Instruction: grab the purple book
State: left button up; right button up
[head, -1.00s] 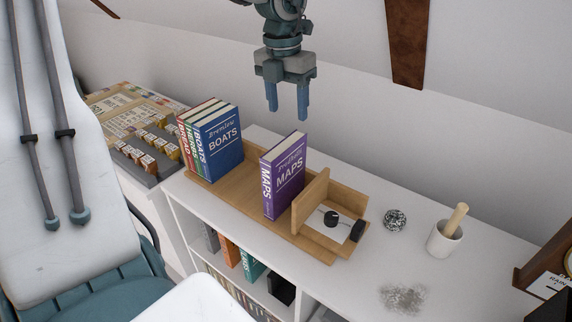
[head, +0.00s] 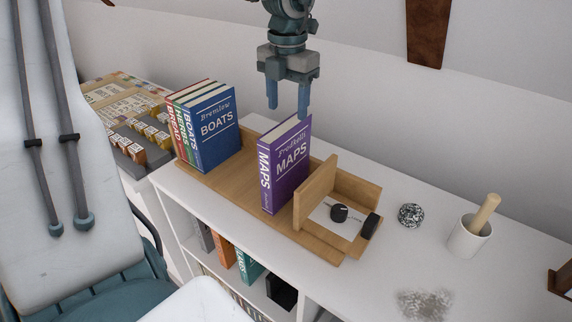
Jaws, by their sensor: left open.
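The purple book (head: 286,168), marked MAPS, stands upright on a wooden book rack (head: 228,190) in the head view. Its spine faces the front left. A gap separates it from the books on its left, and the rack's wooden upright is close on its right. My left gripper (head: 288,106) points down from above with its fingers apart and empty. Its fingertips show at the top edge of the purple book; the right finger overlaps that edge in the picture. I cannot tell whether they touch. My right gripper is not in view.
Several books, with the blue BOATS book (head: 214,130) outermost, stand at the rack's left. A speckled ball (head: 411,215) and a white mortar with pestle (head: 468,238) stand right on the white shelf top. A sloped wall rises behind.

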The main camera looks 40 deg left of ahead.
aim_at(286, 126)
pick_arm(q)
notch_tip(286, 126, down, 3)
jog(key=shift+r+b, duration=0.15)
jog(key=shift+b, duration=0.2)
jog(key=shift+f, duration=0.55)
notch_tip(286, 126, down, 4)
jog(key=shift+s+a+f+p, duration=0.1)
jog(key=shift+f+p, duration=0.05)
jog(key=shift+p, duration=0.3)
jog(key=shift+f, duration=0.5)
jog(key=shift+r, duration=0.1)
jog(key=c, duration=0.3)
grip_shut()
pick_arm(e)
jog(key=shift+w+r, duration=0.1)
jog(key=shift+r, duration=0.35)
